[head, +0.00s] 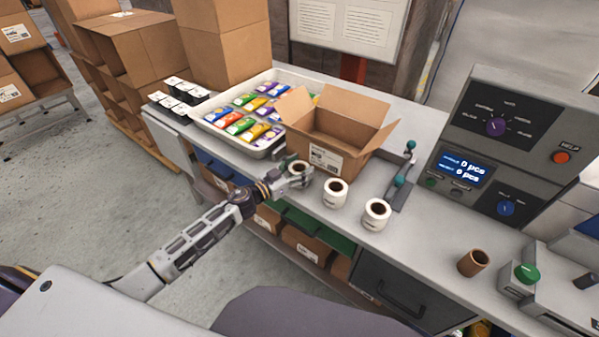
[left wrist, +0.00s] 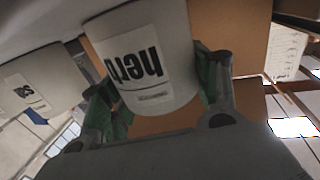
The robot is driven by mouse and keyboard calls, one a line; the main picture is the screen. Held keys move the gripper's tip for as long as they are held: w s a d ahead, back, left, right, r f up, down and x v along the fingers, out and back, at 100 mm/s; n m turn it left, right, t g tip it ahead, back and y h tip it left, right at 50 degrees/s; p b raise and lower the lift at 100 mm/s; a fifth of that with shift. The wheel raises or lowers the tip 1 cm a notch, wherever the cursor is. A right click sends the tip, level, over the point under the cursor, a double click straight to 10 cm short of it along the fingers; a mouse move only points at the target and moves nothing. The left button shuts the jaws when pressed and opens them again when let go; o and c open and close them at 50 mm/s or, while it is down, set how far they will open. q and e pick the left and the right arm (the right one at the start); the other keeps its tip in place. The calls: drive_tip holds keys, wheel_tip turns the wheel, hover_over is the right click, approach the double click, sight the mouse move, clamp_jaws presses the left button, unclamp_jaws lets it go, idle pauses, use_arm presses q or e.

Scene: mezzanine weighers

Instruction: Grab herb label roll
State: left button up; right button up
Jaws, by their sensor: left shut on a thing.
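Three white label rolls stand in a row on the grey bench top. The leftmost roll (head: 299,168) is at my left gripper (head: 290,182), in front of the open cardboard box. In the left wrist view this roll (left wrist: 150,55) carries a label reading "herb", seen upside down, and sits between the green-padded fingers (left wrist: 165,90). The left gripper is shut on it. The middle roll (head: 335,193) and the right roll (head: 376,214) stand apart to its right. A neighbouring roll (left wrist: 38,85) also shows in the left wrist view. My right gripper is not in view.
An open cardboard box (head: 325,157) stands behind the rolls. A white tray (head: 228,143) of colourful packets is left of it. A weigher panel (head: 500,150), a brown tube (head: 473,262) and a small green-topped device (head: 526,274) are at right.

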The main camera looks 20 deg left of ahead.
use_arm(q)
drive_tip(key=shift+r, duration=0.15)
drive_tip(key=shift+s+r, duration=0.15)
drive_tip(key=shift+r, duration=0.15)
drive_tip(key=r, duration=0.2)
drive_tip(key=s+r+p, duration=0.1)
drive_tip(key=r, duration=0.1)
drive_tip(key=s+a+r, duration=0.1)
drive_tip(key=r, duration=0.1)
drive_tip(key=shift+s, duration=0.2)
drive_tip(key=s+d+v, duration=0.2)
drive_tip(key=d+v, duration=0.1)
drive_tip(key=v, duration=1.3)
drive_tip(key=shift+s+b, duration=0.3)
drive_tip(key=shift+b, duration=0.1)
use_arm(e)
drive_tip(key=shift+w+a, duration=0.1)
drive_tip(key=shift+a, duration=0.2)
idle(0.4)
